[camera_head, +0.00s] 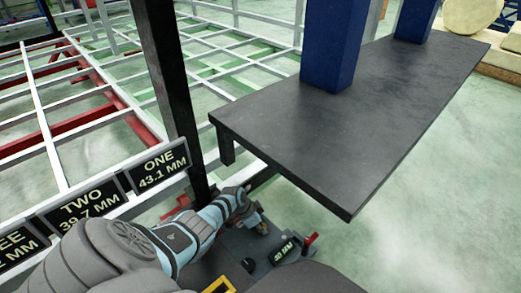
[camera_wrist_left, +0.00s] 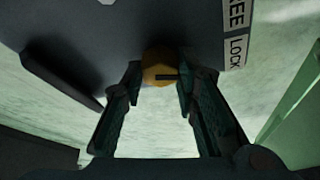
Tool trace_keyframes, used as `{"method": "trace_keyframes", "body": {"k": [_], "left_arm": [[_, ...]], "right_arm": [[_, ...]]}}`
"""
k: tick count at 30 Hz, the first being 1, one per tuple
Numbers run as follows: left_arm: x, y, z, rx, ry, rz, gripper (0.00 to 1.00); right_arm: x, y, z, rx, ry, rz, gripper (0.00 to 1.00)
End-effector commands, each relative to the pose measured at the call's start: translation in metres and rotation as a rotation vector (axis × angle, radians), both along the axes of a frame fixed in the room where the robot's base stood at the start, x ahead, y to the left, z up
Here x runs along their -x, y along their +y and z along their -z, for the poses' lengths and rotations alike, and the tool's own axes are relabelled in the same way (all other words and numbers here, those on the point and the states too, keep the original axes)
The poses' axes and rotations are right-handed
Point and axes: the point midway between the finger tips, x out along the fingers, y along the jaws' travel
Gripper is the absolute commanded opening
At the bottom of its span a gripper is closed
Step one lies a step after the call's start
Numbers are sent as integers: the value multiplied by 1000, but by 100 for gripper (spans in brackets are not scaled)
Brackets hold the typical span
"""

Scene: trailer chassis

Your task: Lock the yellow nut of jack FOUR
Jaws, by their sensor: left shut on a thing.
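The yellow nut (camera_wrist_left: 158,62) is at the top middle of the left wrist view, under a dark grey housing (camera_wrist_left: 110,35). A short dark mark shows on its face. My left gripper (camera_wrist_left: 160,80) has a fingertip on either side of the nut and is shut on it. A label (camera_wrist_left: 236,45) right of the nut reads "LOCK" and, partly cut off, "REE". In the head view my left gripper (camera_head: 243,203) reaches down to a small jack beside the dark post; a golden part (camera_head: 262,228) shows just past the fingers. My right gripper is not in view.
A dark table-like plate (camera_head: 350,120) with blue posts (camera_head: 332,45) stands close to the right of my arm. A black upright (camera_head: 178,100) stands behind it. Signs (camera_head: 155,168) on the frame read ONE, TWO and a cut-off third. A red handle (camera_head: 311,239) and small display (camera_head: 286,249) sit near the jack.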

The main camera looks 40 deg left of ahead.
Motion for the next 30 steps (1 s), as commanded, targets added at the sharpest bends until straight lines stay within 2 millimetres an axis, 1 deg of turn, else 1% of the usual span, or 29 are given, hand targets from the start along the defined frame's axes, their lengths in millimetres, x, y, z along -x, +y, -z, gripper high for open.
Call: {"method": "trace_keyframes", "body": {"k": [4, 10, 26, 27, 30], "left_arm": [[0, 2, 0, -3, 2, 80, 0], [0, 2, 0, -3, 3, 150, 0], [1, 2, 1, -4, 3, 178, 0], [1, 2, 1, -4, 3, 178, 32], [1, 2, 0, -3, 2, 177, 48]], "right_arm": [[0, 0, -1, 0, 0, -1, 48], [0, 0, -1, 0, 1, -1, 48], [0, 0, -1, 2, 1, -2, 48], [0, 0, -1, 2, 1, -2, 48], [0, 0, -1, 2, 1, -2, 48]]}}
